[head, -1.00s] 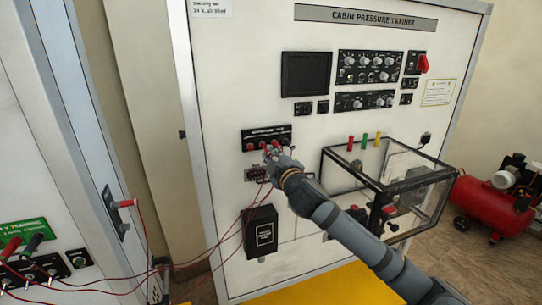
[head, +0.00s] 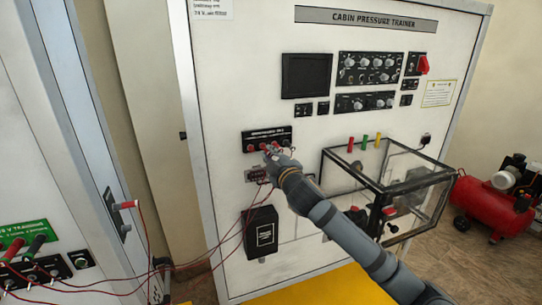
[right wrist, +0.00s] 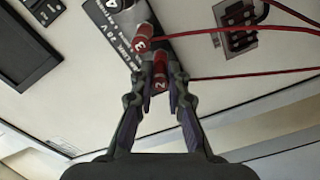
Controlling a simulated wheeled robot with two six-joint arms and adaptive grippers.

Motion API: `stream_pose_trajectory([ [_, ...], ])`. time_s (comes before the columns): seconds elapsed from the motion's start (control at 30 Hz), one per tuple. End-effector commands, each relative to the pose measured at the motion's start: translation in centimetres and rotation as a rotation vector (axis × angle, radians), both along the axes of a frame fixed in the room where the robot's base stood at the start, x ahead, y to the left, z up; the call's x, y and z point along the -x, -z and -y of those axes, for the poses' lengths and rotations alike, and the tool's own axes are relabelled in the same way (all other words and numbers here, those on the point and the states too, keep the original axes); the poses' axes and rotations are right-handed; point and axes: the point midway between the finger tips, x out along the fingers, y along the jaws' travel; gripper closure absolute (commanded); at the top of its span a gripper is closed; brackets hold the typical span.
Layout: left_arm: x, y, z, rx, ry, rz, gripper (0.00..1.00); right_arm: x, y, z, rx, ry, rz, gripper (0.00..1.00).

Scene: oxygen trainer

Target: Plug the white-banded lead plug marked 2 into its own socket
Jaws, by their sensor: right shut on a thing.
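The white-banded red plug marked 2 (right wrist: 160,82) is between the fingertips of my right gripper (right wrist: 158,78) in the right wrist view, and the gripper is shut on it. The plug's far end points at the black socket strip (right wrist: 118,28); whether it is inside a socket cannot be told. Another red plug, marked 3 (right wrist: 146,42), stands at the strip just beside it. In the head view the right gripper (head: 270,152) is at the lower right edge of the strip (head: 262,134) and hides part of it. My left gripper is not in view.
Red leads (head: 232,238) hang below the strip and run left. A small connector block (head: 257,174) and a black box (head: 260,231) are below. A glass-walled case (head: 350,172) is right of my arm. A second panel (head: 30,180) stands at left.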

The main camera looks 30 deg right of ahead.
Motion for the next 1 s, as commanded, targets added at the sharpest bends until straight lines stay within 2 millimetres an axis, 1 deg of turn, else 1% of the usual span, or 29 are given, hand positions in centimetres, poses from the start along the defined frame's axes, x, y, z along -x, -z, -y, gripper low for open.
stream_pose_trajectory([
  [0.77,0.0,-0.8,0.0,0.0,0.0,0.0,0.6,-1.5,-0.1,0.2,0.0,-0.001,0.002,1.0],
  [0.8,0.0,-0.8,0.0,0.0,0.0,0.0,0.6,-1.5,-0.1,0.3,0.0,-0.001,0.002,0.83],
  [0.97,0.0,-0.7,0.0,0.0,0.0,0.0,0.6,-1.5,0.0,0.3,0.001,-0.002,0.001,0.61],
  [1.0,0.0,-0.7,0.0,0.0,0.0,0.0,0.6,-1.5,0.0,0.2,0.0,-0.002,0.001,0.59],
])
